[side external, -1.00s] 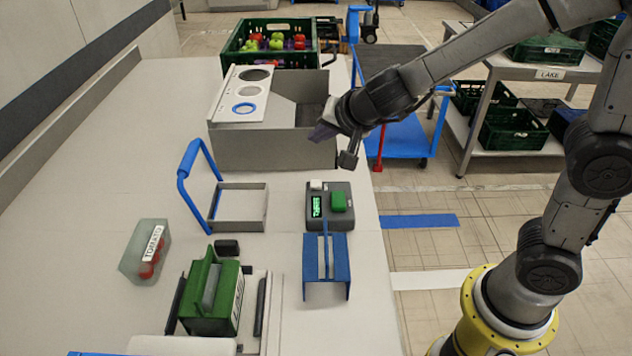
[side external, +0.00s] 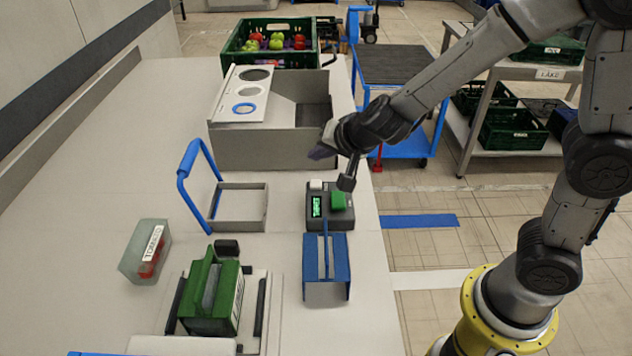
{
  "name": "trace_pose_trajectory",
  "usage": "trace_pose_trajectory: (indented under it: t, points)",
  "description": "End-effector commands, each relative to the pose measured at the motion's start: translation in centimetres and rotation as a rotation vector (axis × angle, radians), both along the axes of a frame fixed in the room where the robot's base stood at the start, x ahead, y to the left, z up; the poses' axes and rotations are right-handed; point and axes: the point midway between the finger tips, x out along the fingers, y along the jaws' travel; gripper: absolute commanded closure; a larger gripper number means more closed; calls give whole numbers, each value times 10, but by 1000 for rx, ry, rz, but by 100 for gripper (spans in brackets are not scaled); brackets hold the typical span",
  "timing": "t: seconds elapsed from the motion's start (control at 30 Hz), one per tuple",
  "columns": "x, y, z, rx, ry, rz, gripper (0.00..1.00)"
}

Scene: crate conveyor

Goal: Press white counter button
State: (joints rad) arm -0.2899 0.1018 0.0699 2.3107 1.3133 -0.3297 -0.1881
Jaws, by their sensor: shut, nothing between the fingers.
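The counter is a dark grey box (side external: 318,221) on the table, with a lit green display (side external: 316,206) on its left. The white button (side external: 316,185) sits at its back left. A larger green button (side external: 338,201) is beside it on the right. My gripper (side external: 346,184) is shut and empty, pointing down. In the picture its tip lies just right of the white button and just above the green button. I cannot tell its exact height or whether it touches either button.
A grey frame with a blue handle (side external: 190,160) is to the left. A grey bin (side external: 270,150) with a holed panel stands behind.

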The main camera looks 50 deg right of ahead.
Motion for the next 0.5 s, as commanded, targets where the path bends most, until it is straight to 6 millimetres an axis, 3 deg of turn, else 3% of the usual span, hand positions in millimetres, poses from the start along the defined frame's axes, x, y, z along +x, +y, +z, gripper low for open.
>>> trace_pose_trajectory:
  t: [0.3,0.5]
  points:
    - [0,-1,-33,-4,3,-2,100]
    - [0,0,-43,0,0,-2,100]
